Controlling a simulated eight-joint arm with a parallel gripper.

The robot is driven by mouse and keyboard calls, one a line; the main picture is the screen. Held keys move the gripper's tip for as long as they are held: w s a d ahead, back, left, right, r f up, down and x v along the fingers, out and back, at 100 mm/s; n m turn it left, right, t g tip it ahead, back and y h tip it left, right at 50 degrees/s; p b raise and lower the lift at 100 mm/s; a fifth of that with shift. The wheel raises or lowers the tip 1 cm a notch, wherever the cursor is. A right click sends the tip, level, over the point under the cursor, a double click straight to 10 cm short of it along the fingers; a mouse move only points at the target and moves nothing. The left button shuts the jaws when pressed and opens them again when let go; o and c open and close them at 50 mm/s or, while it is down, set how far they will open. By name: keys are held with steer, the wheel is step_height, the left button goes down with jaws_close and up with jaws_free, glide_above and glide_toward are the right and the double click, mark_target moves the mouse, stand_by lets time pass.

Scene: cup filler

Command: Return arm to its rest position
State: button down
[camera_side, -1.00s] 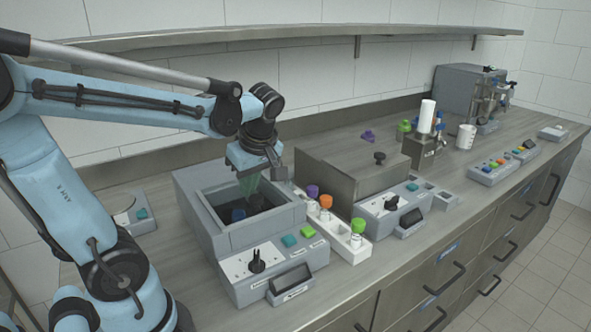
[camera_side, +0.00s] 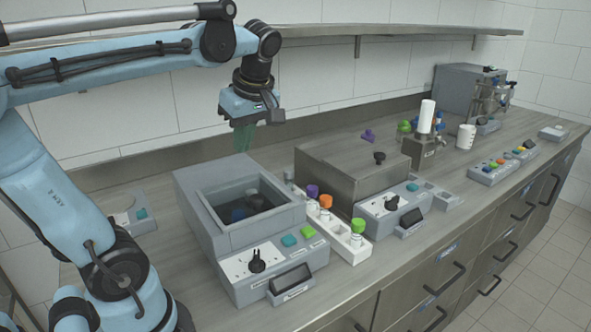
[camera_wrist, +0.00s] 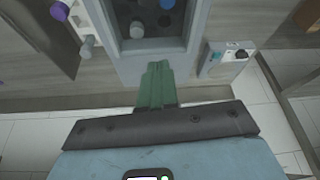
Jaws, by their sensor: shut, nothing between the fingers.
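My gripper (camera_side: 245,138) hangs in the air above the back of a grey box-shaped machine (camera_side: 215,227) with an open dark well. Its green fingers are together and empty, pointing down. In the wrist view the gripper (camera_wrist: 157,68) shows its green fingers side by side, in front of the machine's grey rim (camera_wrist: 150,58). Inside the well I see a blue-capped item (camera_side: 239,214); it also shows in the wrist view (camera_wrist: 167,4), near a grey-capped one (camera_wrist: 137,29).
A white rack (camera_side: 349,249) with purple, orange and green capped tubes stands right of the machine. A steel-lidded unit (camera_side: 345,180) is beyond it. A white cup (camera_side: 466,136) and a control panel (camera_side: 503,164) sit further right. A shelf (camera_side: 400,32) runs along the wall.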

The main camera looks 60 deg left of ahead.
steer(key=w+d+f+m+t+h, duration=0.2)
steer(key=d+f+m+t+h, duration=0.2)
steer(key=m, duration=1.5)
steer(key=d+f+t, duration=0.3)
steer(key=d+f, duration=0.3)
steer(key=d, duration=0.3)
steer(key=shift+w+d+f+m+t, duration=0.35)
steer(key=shift+f+m+t, duration=0.05)
